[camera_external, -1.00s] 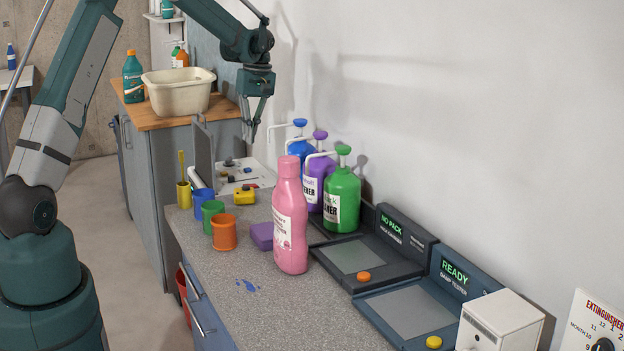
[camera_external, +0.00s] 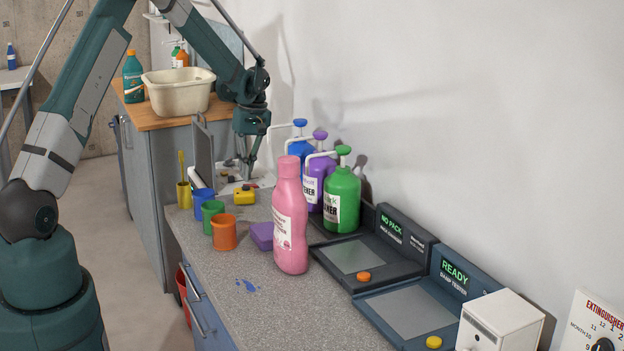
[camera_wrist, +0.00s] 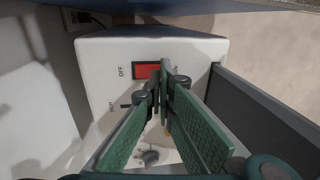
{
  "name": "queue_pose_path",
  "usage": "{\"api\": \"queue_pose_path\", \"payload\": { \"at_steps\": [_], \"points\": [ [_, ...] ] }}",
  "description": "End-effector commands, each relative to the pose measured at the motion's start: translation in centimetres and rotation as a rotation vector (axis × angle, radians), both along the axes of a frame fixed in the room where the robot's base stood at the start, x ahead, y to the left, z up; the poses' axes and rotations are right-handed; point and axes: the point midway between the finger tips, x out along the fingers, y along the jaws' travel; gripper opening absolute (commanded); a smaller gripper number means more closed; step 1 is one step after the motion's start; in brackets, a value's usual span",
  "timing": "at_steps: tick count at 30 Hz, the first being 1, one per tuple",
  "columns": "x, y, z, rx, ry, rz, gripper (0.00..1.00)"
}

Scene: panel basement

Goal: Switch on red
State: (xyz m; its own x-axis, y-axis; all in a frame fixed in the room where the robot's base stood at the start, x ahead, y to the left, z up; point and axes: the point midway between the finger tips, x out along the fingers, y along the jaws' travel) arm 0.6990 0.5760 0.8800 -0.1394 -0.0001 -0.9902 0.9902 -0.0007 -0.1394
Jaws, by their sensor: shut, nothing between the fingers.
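A white control panel (camera_external: 230,184) stands at the far end of the grey counter and also shows in the wrist view (camera_wrist: 105,48). My gripper (camera_external: 247,176) is shut and empty, pointing down over the panel. In the wrist view my fingertips (camera_wrist: 162,72) are over the right part of the red switch and cover it. I cannot tell whether they touch it, or which way the rocker is tilted.
A dark upright plate (camera_external: 203,155) stands left of the panel. Grey knobs sit lower on the panel (camera_wrist: 150,157). The wall is close behind.

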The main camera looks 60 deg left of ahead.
Motion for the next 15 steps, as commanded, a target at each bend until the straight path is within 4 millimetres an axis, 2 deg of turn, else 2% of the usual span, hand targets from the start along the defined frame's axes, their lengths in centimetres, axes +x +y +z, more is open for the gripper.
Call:
{"api": "queue_pose_path", "payload": {
  "at_steps": [6,15],
  "points": [
    [-0.2,0.0,-1.4,0.000,0.000,0.000,0.00],
    [-0.3,0.0,-1.6,0.000,0.000,0.000,0.00]
  ]
}}
